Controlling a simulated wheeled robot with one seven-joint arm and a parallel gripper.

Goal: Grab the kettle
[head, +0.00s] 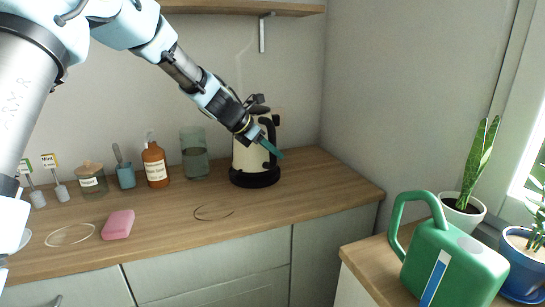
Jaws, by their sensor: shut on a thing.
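The kettle (246,162) is cream with a black lid, a black handle on its right side and a black base. It stands upright at the back right of the wooden counter, near the corner. My gripper (271,149) reaches in from the upper left, in front of the kettle. Its teal fingers are shut on the kettle's handle. The fingers and wrist hide part of the handle and upper body. I cannot see a gap between the kettle and its base.
A green glass jar (195,160) and a brown bottle (155,166) stand left of the kettle. A pink sponge (118,224) lies on the counter (170,215). A green watering can (455,262) stands at the right. A shelf (240,8) hangs above.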

